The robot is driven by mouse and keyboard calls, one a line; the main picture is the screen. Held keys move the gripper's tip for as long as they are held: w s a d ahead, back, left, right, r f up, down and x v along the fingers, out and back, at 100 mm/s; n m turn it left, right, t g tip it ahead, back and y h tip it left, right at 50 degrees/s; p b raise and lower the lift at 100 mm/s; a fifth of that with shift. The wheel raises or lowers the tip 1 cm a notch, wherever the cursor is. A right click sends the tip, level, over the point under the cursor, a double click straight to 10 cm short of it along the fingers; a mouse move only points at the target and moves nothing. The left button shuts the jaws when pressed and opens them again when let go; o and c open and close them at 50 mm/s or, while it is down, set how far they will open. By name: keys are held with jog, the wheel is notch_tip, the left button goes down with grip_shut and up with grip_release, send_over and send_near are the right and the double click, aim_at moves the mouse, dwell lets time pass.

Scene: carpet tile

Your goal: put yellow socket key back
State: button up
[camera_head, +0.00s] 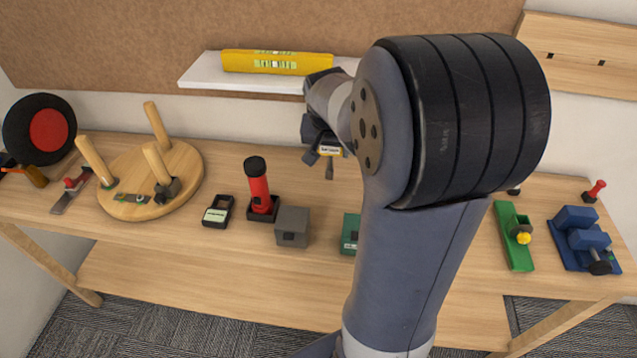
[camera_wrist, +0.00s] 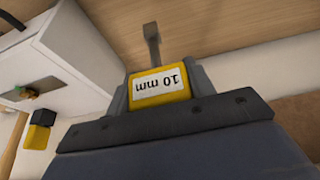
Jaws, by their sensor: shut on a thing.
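The yellow socket key (camera_wrist: 162,86) is in my gripper (camera_wrist: 165,92), its yellow handle between the two fingers. In the wrist view its label reads 10 mm, upside down, and a grey metal shaft reaches out beyond the handle. In the head view the key (camera_head: 329,151) hangs below my gripper (camera_head: 324,143) with its shaft pointing down, above the bench top. My arm hides part of the bench there. I cannot tell which place the key belongs in.
The bench (camera_head: 175,235) carries a grey block (camera_head: 293,226), a partly hidden green block (camera_head: 350,233), a red torch (camera_head: 259,188), a black meter (camera_head: 218,211), an upturned stool (camera_head: 185,150) and a blue vise (camera_head: 582,237). A yellow level (camera_head: 277,62) lies on the white shelf (camera_head: 205,72) behind.

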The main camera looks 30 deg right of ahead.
aim_at(329, 173)
notch_tip(329, 173, down, 10)
jog(key=shift+r, duration=0.2)
jog(key=shift+f, duration=0.1)
jog(key=shift+f, duration=0.15)
jog(key=o, duration=1.3)
jog(key=shift+r, duration=0.25)
jog(key=shift+s+r, duration=0.1)
jog(key=shift+r, duration=0.15)
jog(key=v, duration=1.1)
jog(key=shift+r, duration=0.25)
jog(key=shift+a, duration=0.15)
